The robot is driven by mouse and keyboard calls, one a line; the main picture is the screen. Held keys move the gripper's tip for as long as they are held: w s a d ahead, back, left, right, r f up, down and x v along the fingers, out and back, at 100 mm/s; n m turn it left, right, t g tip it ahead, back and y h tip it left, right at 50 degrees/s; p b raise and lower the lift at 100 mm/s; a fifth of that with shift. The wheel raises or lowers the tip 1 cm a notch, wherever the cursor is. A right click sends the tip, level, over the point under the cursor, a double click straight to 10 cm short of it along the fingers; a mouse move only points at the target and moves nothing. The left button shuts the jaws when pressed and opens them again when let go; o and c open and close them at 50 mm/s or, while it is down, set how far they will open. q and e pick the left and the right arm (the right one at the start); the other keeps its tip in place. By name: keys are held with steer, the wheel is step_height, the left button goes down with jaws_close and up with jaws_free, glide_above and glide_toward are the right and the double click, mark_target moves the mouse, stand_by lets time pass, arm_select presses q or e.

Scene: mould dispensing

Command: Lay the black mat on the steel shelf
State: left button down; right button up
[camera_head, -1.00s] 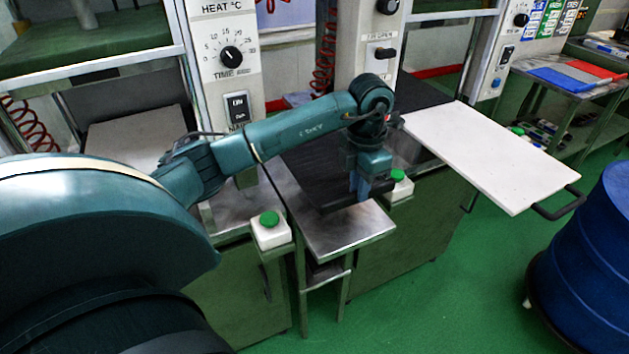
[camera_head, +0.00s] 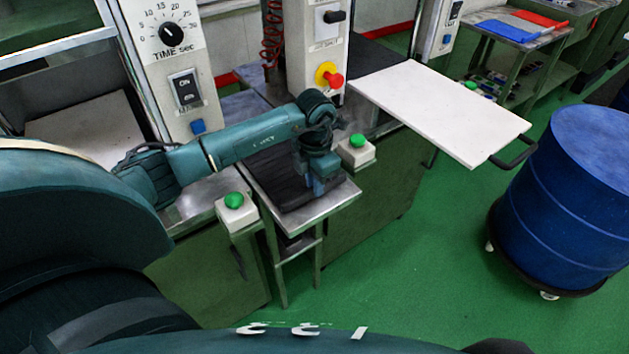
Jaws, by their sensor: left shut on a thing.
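The black mat (camera_head: 277,177) lies along the narrow steel shelf (camera_head: 326,204) between two machine fronts, its near end close to the shelf's front edge. A bare steel strip shows at the front and right. My left gripper (camera_head: 319,188) points down at the mat's near right part and is shut on it. I cannot tell whether the gripped edge touches the steel or is slightly raised. My left arm hides part of the mat's far end. My right gripper is out of view.
Green-button boxes stand left (camera_head: 237,211) and right (camera_head: 356,151) of the shelf. A white board (camera_head: 440,108) with a black handle juts out at right. A blue drum (camera_head: 567,195) stands on a wheeled base. Green floor (camera_head: 400,265) is clear in front.

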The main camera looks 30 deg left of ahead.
arm_select(q)
steer(key=shift+f, duration=0.25)
steer(key=c, duration=1.4)
jaws_free()
steer(key=shift+r, duration=0.1)
